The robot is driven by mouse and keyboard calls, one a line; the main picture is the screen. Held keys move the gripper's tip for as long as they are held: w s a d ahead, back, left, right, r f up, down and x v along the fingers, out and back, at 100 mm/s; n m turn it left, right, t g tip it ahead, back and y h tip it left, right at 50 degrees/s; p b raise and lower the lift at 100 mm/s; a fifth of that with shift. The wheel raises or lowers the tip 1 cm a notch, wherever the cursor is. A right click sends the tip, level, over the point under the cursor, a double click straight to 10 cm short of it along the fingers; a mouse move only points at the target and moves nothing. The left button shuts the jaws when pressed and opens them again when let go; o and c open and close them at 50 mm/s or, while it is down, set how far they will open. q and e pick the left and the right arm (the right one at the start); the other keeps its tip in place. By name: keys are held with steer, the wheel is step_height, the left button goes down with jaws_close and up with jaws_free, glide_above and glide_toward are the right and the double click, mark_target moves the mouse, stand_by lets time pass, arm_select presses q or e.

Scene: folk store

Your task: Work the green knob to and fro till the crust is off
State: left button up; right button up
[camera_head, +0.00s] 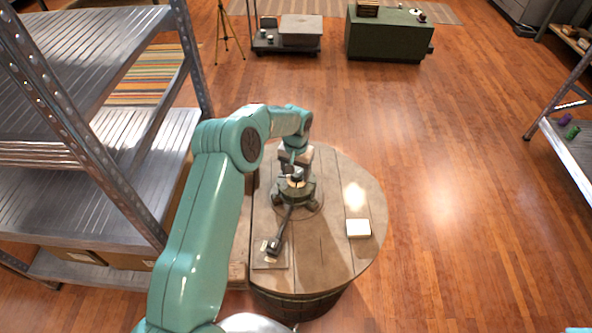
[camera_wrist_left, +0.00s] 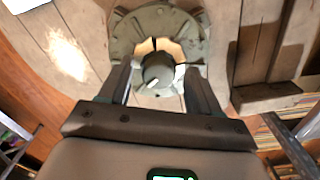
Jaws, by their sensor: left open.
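The knob (camera_wrist_left: 158,70) is dark grey-green with a white mark, on a round grey-green flanged base (camera_wrist_left: 122,42). In the head view the base (camera_head: 309,194) stands on the round wooden table, with the knob (camera_head: 296,176) partly covered by my gripper. My left gripper (camera_head: 296,165) is above it, pointing down. In the left wrist view its open fingers (camera_wrist_left: 158,82) stand on either side of the knob; I cannot tell whether they touch it. Pale tan patches (camera_wrist_left: 170,46) show beside the knob; I cannot tell whether they are crust. My right gripper is not in view.
The round wooden barrel table (camera_head: 335,262) carries a dark-handled tool (camera_head: 279,232) on a small plate and a white block (camera_head: 358,228). Metal shelving (camera_head: 95,215) stands close on the left.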

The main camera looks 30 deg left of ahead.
arm_select(q)
steer(key=shift+w+d, duration=0.1)
steer(key=c, duration=1)
steer(key=shift+f+n+b, duration=0.15)
steer(key=shift+n+b, duration=0.35)
steer(key=shift+b, duration=0.25)
steer(key=shift+c, duration=0.2)
steer(key=n+b, duration=0.3)
steer(key=shift+f, duration=0.1)
steer(key=n+b, duration=0.2)
steer(key=n, duration=0.1)
steer(key=n+b, duration=0.2)
steer(key=n, duration=0.1)
steer(key=shift+n, duration=0.3)
steer(key=n, duration=0.1)
steer(key=n+b, duration=0.1)
steer(key=n, duration=0.1)
steer(key=shift+r+n+b, duration=0.2)
steer(key=shift+n+b, duration=0.1)
steer(key=n+b, duration=0.1)
steer(key=n, duration=0.2)
steer(key=shift+n, duration=1.8)
steer(key=shift+r, duration=0.1)
